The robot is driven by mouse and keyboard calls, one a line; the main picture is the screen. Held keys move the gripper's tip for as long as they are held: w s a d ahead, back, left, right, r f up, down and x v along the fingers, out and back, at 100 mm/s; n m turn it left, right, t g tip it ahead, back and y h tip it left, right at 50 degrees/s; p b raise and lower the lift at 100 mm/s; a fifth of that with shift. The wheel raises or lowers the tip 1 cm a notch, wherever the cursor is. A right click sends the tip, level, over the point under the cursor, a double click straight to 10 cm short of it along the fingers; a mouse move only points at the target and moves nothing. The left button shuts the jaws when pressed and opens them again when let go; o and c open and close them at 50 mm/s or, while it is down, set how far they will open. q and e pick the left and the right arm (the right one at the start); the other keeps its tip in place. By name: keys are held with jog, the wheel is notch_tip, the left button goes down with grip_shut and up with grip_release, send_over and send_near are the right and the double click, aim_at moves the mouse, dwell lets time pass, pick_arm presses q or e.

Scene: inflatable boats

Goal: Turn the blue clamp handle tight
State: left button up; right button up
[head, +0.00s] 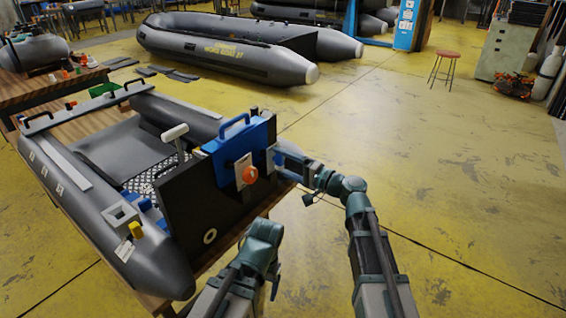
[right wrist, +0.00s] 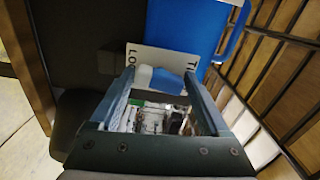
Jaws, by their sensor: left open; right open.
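The blue clamp handle (right wrist: 160,80) shows in the right wrist view between the fingers of my right gripper (right wrist: 158,76), in front of a white plate (right wrist: 190,58) with partly hidden letters "LO" and "TI". The fingers stand open on either side of it; I cannot tell whether they touch it. In the head view my right gripper (head: 279,156) is at the right end of the boat's dark transom (head: 185,200), by the blue clamp block (head: 222,149). My left gripper (head: 264,240) is low in front of the transom, apart from it; its fingers are hard to see.
The grey inflatable boat (head: 80,210) lies on a wooden table (head: 50,90). A larger boat (head: 220,48) and a red stool (head: 446,55) stand behind. The yellow floor (head: 440,160) on the right is clear.

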jog(key=n, duration=1.5)
grip_shut()
dwell(1.2)
